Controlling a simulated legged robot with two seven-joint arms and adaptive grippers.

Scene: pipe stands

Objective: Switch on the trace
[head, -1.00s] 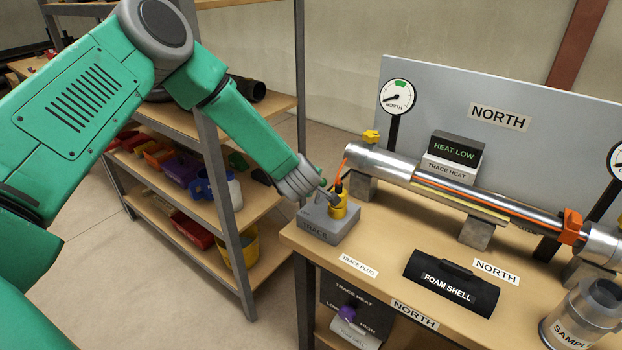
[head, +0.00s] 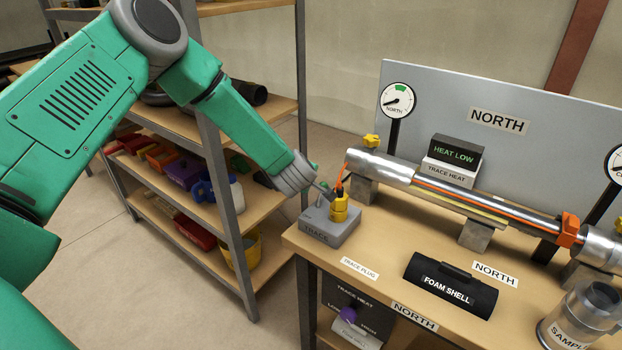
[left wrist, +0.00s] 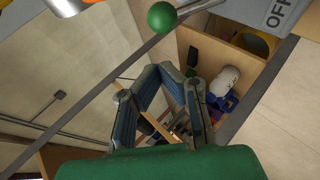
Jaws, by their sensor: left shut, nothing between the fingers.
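The grey TRACE box (head: 328,232) stands at the table's left corner. A yellow plug (head: 339,208) with an orange cable stands upright on it. In the left wrist view, a green ball (left wrist: 162,17) tops a metal lever (left wrist: 200,7) beside a grey face (left wrist: 280,14) marked OFF. My left gripper (head: 326,191) is shut and empty, just above the box and left of the plug. In the wrist view its fingers (left wrist: 158,72) come together below the green ball, apart from it in the picture. The black display (head: 456,150) reads HEAT LOW. My right gripper is out of view.
A steel pipe (head: 395,170) on stands runs along the table's back. A black foam shell (head: 450,284) lies in front, with a sample can (head: 577,318) at right. A shelf post (head: 229,215) and loaded shelves stand left of the table.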

